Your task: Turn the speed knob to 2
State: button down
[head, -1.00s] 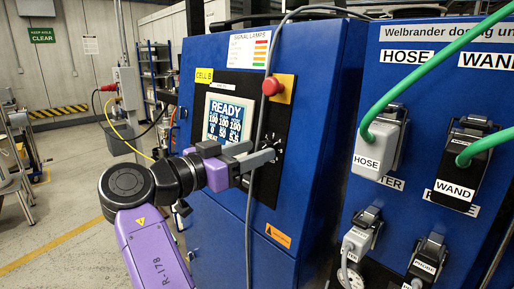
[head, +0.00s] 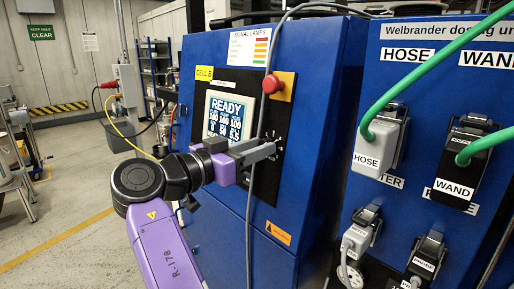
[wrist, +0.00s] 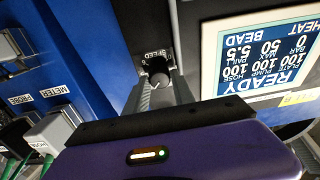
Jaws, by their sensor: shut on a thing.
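The speed knob (wrist: 158,77) is a small dark round knob on the black panel, under a "SPEED" label that appears upside down in the wrist view. My gripper (wrist: 161,88) has its two grey fingers on either side of the knob and is shut on it. In the head view my gripper (head: 268,151) reaches the panel just right of the display, and its fingers hide the knob there. The scale around the knob is too small and partly covered, so I cannot tell its setting.
The display (head: 227,117) reads "READY" left of the knob. A grey cable (head: 250,220) hangs down the panel front near my fingers. A red button (head: 271,85) sits above. Hose and wand connectors (head: 380,145) with green cables are to the right.

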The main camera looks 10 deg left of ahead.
jog(key=n+p, duration=0.3)
jog(key=n, duration=0.1)
jog(key=n+y+p, duration=0.1)
jog(key=n+p, duration=0.2)
jog(key=n+y+p, duration=0.1)
jog(key=n+p, duration=0.2)
jog(key=n, duration=0.1)
jog(key=shift+r+n+t, duration=0.3)
jog(key=shift+r, duration=0.1)
jog(key=n+y+p, duration=0.1)
jog(key=n+p, duration=0.3)
jog(key=p, duration=0.1)
jog(key=shift+d+n, duration=0.1)
jog(key=shift+n, duration=0.3)
jog(key=n+p, duration=0.2)
jog(key=p, duration=0.1)
jog(key=shift+f+n+y+p, duration=0.15)
jog(key=shift+n+y+p, duration=0.25)
jog(key=shift+f, duration=0.1)
jog(key=c, duration=1.1)
grip_release()
